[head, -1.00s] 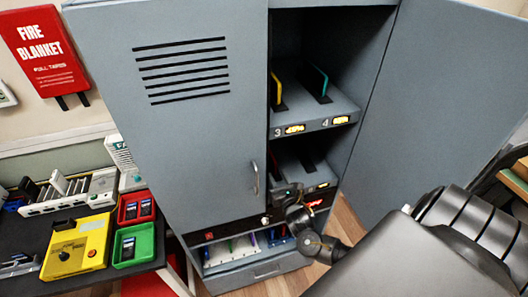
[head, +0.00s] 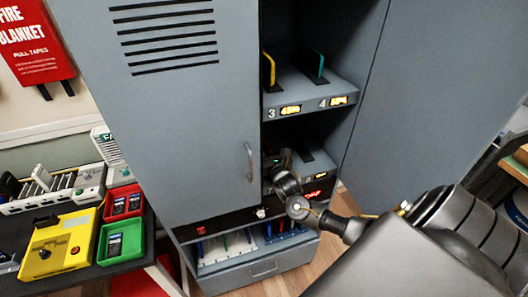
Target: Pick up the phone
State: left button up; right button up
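Phones stand upright in the open right side of the grey cabinet. A yellow-edged phone (head: 268,69) is in slot 3 and a teal-edged phone (head: 317,66) is in slot 4 on the upper shelf. My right gripper (head: 275,163) reaches in at the left of the lower shelf (head: 321,170). It is small, dark and partly covered by its own wrist, so its fingers and anything between them are unclear. More phones lie in the red tray (head: 137,203) and the green tray (head: 101,258) on the table at left. My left gripper is out of view.
The cabinet's left door (head: 190,130) is shut and its right door (head: 440,90) stands open. A drawer (head: 250,271) with coloured items is below. A yellow device (head: 46,262) sits on the dark table at left.

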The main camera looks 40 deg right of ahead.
jog(key=shift+w+d+f, duration=0.15)
jog(key=shift+w+f, duration=0.05)
jog(key=shift+w, duration=0.3)
jog(key=shift+w+d+r, duration=0.1)
jog(key=shift+w+r, duration=0.1)
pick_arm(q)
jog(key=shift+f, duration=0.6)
pick_arm(e)
jog(key=shift+c, duration=0.2)
grip_shut()
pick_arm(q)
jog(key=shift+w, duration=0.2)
